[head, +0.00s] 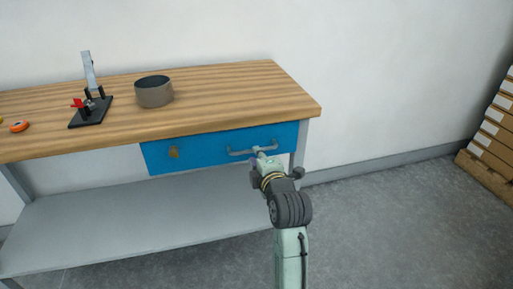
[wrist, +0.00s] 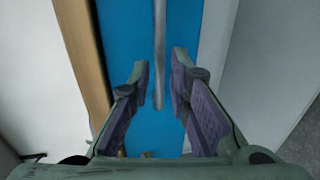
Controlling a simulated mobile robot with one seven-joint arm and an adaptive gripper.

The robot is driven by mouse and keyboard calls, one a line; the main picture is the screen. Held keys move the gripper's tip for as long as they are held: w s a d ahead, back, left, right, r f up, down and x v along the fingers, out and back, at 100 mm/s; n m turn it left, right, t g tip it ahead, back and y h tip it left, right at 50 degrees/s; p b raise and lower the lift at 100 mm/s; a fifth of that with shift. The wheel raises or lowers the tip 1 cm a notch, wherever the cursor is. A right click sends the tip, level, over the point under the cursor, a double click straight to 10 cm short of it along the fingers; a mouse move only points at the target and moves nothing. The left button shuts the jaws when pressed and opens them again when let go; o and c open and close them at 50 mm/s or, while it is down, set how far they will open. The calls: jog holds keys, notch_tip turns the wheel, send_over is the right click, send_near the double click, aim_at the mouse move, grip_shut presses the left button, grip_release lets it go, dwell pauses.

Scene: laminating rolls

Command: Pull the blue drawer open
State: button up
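The blue drawer (head: 208,148) sits under the wooden tabletop, and its front looks flush with the bench. A grey bar handle (head: 240,152) is fixed across its front, right of centre. My gripper (head: 262,152) is at the right part of the handle. In the wrist view, the blue drawer front (wrist: 125,40) fills the middle, and the handle (wrist: 159,50) runs down between the fingers. My gripper (wrist: 159,82) is open there, with a gap visible on both sides of the bar. I cannot tell how deep the bar sits between the fingertips.
The workbench top (head: 220,95) carries a grey-brown round container (head: 154,93), a black stand (head: 90,112) and an orange tape-like item (head: 19,126). A grey lower shelf (head: 130,220) is empty. Stacked boxes (head: 495,130) stand at the far right. The floor (head: 400,230) is clear.

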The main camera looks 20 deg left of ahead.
jog(key=shift+p+x, duration=0.35)
jog(key=shift+x, duration=1.95)
jog(key=shift+c, duration=0.2)
grip_shut()
